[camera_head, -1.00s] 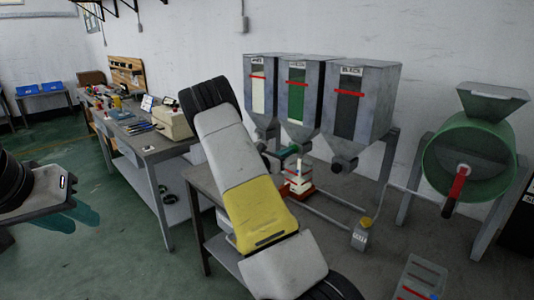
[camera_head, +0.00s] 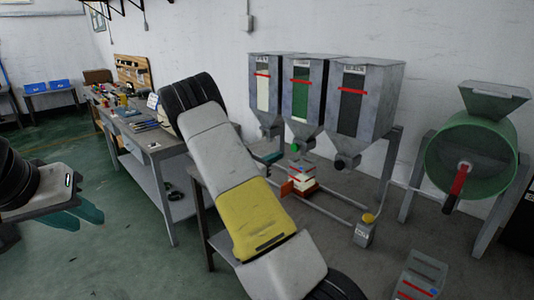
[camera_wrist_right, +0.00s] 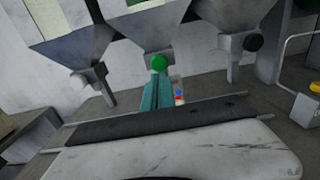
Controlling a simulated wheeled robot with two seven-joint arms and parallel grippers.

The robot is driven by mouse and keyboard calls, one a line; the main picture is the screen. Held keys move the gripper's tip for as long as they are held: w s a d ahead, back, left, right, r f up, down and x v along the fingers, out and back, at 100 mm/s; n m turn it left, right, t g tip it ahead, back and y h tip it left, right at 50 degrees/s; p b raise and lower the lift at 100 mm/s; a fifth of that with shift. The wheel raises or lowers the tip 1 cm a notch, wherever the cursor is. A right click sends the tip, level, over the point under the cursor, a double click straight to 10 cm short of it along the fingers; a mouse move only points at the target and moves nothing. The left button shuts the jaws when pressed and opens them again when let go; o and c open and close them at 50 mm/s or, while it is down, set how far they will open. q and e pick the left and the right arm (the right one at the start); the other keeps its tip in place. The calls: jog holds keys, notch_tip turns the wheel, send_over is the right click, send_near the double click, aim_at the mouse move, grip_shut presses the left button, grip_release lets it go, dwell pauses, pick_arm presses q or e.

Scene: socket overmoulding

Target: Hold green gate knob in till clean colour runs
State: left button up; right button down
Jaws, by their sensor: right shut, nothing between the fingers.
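The green gate knob (camera_head: 295,148) is on the outlet under the middle hopper, which has a green window (camera_head: 300,95). It also shows in the right wrist view (camera_wrist_right: 158,62). My right gripper (camera_wrist_right: 158,82) is shut and empty, its teal fingertips just below the knob in that view; whether they touch it is unclear. In the head view its teal fingers (camera_head: 270,157) show left of the knob, partly behind my right arm. My left gripper (camera_head: 88,217) hangs over the floor at the far left, its fingers close together. No running colour is visible.
The hoppers with a white window (camera_head: 262,92) and black window (camera_head: 350,100) flank the middle one. A white block-like item (camera_head: 302,173) with red parts stands below. A frame rail crosses the wrist view. A green drum machine (camera_head: 440,160) stands right; a cluttered bench (camera_head: 150,140) left.

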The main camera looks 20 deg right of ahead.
aim_at(294, 149)
jog(key=v, duration=0.5)
jog(key=shift+s+a+r, duration=0.1)
jog(key=shift+a, duration=0.05)
dwell(1.0)
jog(key=shift+v, duration=0.9)
jog(key=x, duration=1.4)
